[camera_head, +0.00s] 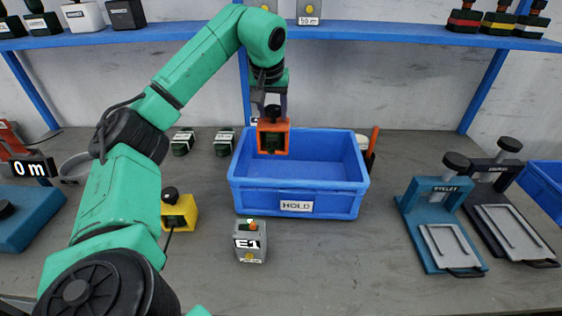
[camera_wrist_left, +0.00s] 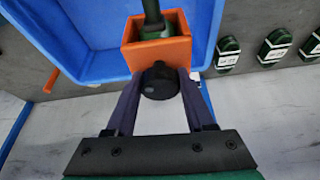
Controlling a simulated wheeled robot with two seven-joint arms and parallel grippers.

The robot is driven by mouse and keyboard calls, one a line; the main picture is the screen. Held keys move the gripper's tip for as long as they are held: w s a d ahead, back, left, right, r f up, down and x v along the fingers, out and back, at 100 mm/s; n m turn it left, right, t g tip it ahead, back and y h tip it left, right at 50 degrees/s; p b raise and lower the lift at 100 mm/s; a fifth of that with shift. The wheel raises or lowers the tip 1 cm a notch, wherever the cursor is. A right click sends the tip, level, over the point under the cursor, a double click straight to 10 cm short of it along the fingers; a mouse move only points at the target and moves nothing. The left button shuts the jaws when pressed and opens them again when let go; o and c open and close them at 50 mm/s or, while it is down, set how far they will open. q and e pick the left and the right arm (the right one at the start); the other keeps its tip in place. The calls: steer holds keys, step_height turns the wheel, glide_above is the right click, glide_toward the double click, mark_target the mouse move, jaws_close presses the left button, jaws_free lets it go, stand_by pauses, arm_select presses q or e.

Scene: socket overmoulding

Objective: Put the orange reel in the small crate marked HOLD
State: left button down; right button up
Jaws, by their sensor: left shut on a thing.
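The orange reel (camera_head: 265,141) is a square orange body with a dark green middle and a black knob on top. My left gripper (camera_head: 272,108) is shut on the reel's black knob. In the left wrist view the two fingers (camera_wrist_left: 160,82) sit on either side of the knob, with the orange body (camera_wrist_left: 170,56) beyond. The blue crate marked HOLD (camera_head: 255,202) stands on the bench. The reel hangs upright over its back left part, overlapping the back rim in view; its exact height above the crate I cannot tell. My right gripper is not in view.
A grey E1 block (camera_head: 250,243) stands in front of the crate, and a yellow block (camera_head: 179,212) to its left. Small dark green pieces (camera_head: 183,142) lie behind left. An orange-handled item (camera_head: 373,143) is at the crate's right. A blue shelf (camera_head: 400,36) runs above.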

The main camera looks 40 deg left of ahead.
mark_target(272, 138)
arm_select(q)
steer(key=f, duration=0.6)
steer(key=shift+a+f, duration=0.2)
steer(key=shift+f, duration=0.05)
step_height(272, 138, down, 8)
steer(key=shift+w+r, duration=0.2)
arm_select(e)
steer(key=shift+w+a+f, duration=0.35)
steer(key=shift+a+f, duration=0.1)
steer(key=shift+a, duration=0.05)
arm_select(q)
steer(key=shift+c, duration=1.3)
jaws_free()
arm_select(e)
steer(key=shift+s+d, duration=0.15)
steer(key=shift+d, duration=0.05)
arm_select(q)
steer(key=shift+r, duration=0.15)
steer(key=v, duration=1.2)
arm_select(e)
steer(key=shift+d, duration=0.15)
arm_select(q)
steer(key=shift+w, duration=0.1)
